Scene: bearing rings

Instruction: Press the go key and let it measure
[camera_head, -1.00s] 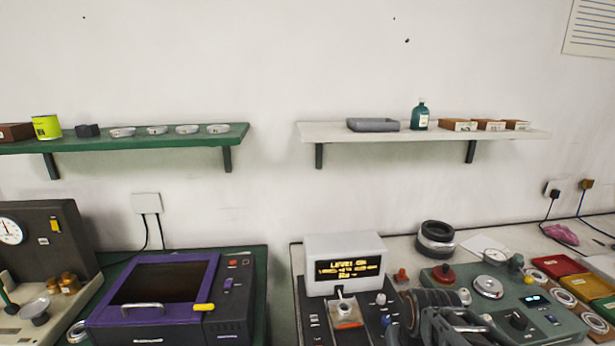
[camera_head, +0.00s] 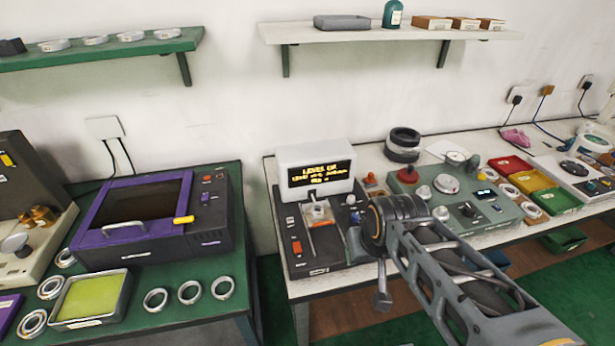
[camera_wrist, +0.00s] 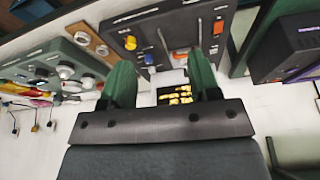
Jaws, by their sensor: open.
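The measuring device is a dark console (camera_head: 325,252) with a white display box (camera_head: 316,155) at its back, on the white bench. Its display (camera_head: 319,173) shows lit yellow text that begins like "LEVEL OK". A red-orange key (camera_head: 297,247) sits at the console's front left; its label is too small to read. A small fixture with an orange part (camera_head: 318,212) stands before the display. In the wrist view the console (camera_wrist: 170,30) appears inverted beyond my gripper (camera_wrist: 162,78). Its two green fingers are apart with nothing between them. In the head view my arm hides the console's right side.
A green-grey control console (camera_head: 455,205) stands to the right, with red, yellow and green trays (camera_head: 535,182) beyond. A purple-framed machine (camera_head: 140,215) stands on the green bench at left, with loose rings (camera_head: 190,292) in front. A gap separates the benches.

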